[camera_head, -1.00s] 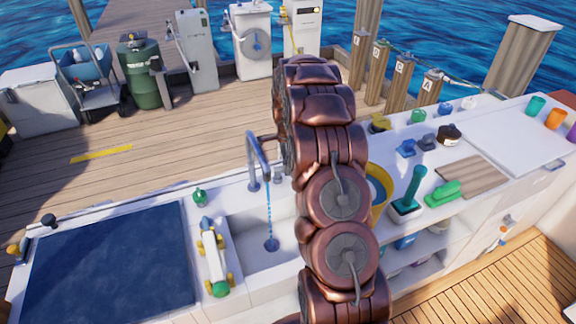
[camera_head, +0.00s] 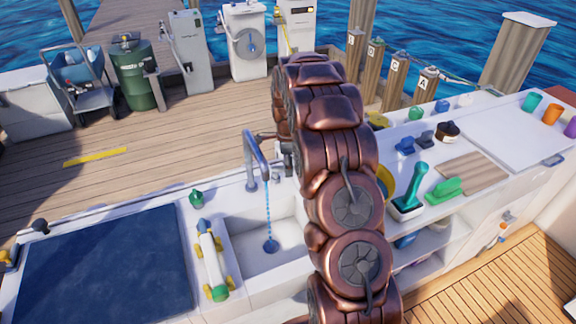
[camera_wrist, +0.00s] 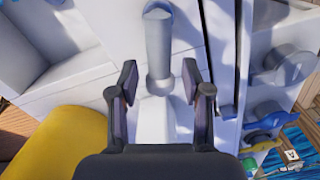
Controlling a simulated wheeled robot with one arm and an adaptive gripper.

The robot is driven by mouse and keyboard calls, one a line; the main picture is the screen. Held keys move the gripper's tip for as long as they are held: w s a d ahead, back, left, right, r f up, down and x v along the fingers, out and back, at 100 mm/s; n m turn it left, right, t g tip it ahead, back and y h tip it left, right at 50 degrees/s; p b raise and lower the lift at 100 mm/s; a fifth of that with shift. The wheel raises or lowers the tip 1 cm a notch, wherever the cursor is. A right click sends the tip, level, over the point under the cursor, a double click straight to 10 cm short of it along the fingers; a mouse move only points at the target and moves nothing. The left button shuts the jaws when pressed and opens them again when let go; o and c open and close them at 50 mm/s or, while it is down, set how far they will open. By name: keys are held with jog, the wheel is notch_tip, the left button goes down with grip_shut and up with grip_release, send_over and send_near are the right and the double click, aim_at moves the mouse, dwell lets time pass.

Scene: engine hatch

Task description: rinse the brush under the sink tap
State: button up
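The grey tap (camera_head: 251,160) stands behind the white sink (camera_head: 235,232), and a thin blue stream of water runs from it into the basin. In the head view my arm hides most of the gripper.
A yellow bucket (camera_head: 385,182) stands right of the sink, mostly behind my arm; it also shows in the wrist view (camera_wrist: 65,145). A white-and-yellow device (camera_head: 211,262) lies left of the basin. A wooden board (camera_head: 473,172) and a dark blue panel (camera_head: 100,268) flank the area.

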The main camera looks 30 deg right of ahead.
jog(key=shift+w+a, duration=0.1)
jog(key=shift+a, duration=0.1)
notch_tip(320, 180, up, 12)
dwell(0.7)
jog(key=shift+r, duration=0.1)
dwell(0.3)
